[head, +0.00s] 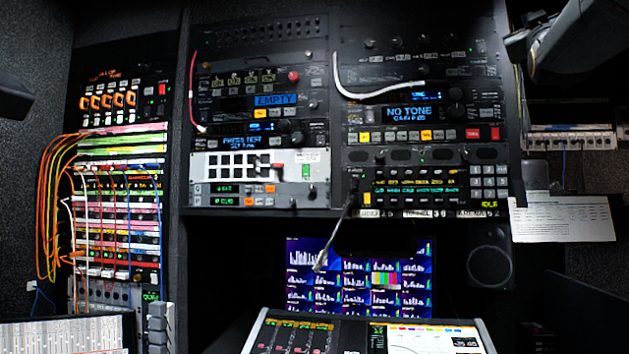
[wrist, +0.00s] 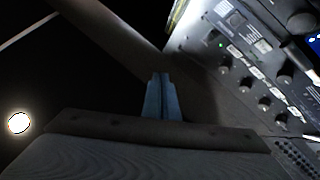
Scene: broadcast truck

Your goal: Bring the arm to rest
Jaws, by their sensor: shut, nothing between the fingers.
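My gripper (wrist: 161,97) shows in the middle of the wrist view. Its two blue-grey fingers lie side by side, shut, with nothing between them. A dark panel with several knobs (wrist: 247,85) is at the right of that view, apart from the fingers. In the head view a grey arm part, which looks like mine, enters at the top right corner. I cannot make out the fingertips there.
Equipment racks fill the head view, with a patch bay (head: 120,200) and orange cables (head: 48,200) at left. A gooseneck microphone (head: 335,232) rises before the monitor (head: 300,262). A console (head: 365,335) is below. A paper sheet (head: 562,218) hangs at right.

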